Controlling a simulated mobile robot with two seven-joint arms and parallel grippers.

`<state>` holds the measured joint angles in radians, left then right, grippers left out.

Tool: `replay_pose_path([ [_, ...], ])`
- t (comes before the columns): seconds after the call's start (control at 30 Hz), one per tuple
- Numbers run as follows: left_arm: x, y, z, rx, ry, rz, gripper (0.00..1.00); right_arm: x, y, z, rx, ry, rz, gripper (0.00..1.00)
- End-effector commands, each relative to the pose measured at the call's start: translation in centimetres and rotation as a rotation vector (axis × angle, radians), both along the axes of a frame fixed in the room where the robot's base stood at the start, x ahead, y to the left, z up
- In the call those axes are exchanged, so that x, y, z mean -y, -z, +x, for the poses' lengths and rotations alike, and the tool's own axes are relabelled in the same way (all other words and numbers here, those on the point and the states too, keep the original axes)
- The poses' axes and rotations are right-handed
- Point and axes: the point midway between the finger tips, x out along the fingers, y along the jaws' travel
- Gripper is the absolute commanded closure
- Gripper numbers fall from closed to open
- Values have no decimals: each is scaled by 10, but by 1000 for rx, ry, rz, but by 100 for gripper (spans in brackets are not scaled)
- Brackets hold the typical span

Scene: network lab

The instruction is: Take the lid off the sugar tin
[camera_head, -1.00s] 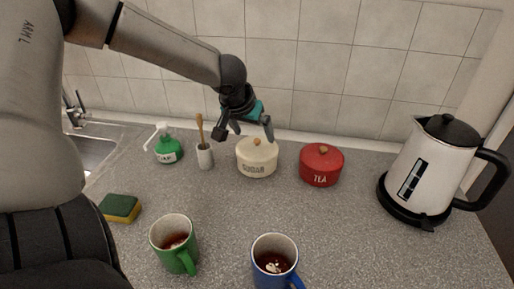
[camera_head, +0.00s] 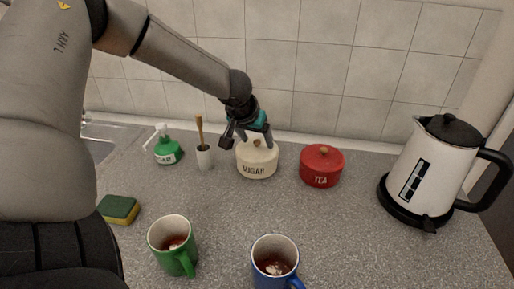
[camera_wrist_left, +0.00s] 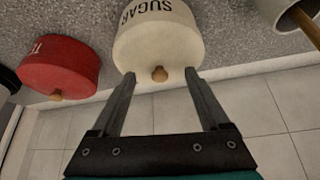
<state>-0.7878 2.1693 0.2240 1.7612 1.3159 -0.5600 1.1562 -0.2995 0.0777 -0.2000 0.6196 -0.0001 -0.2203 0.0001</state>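The cream sugar tin (camera_head: 257,163) stands on the counter near the back wall, with its lid on. The lid's wooden knob (camera_wrist_left: 160,74) shows clearly in the left wrist view, and the tin (camera_wrist_left: 158,38) fills the top middle there. My left gripper (camera_head: 249,143) is just above the lid in the head view. In the left wrist view its fingers (camera_wrist_left: 160,76) are open, one on each side of the knob, with gaps between. I cannot tell how far above the lid the fingertips are. My right gripper is not in view.
A red tea tin (camera_head: 321,167) stands to the right of the sugar tin, and a brush holder (camera_head: 205,157) and green soap bottle (camera_head: 168,150) to its left. A kettle (camera_head: 429,170), green mug (camera_head: 173,246), blue mug (camera_head: 274,262) and sponge (camera_head: 119,209) surround clear counter.

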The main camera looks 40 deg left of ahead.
Motion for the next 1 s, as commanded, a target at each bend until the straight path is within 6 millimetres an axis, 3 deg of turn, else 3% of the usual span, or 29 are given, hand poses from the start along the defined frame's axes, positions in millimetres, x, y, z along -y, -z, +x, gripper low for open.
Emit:
replay_pose_path([
  [0.07, 0, 2, -1, -4, -1, -2, 42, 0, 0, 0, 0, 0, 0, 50],
  [0.6, 0, 4, -3, -10, -1, -3, 100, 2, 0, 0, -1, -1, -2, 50],
  [1.0, 0, 5, -4, -13, -2, -3, 100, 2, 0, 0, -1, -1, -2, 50],
])
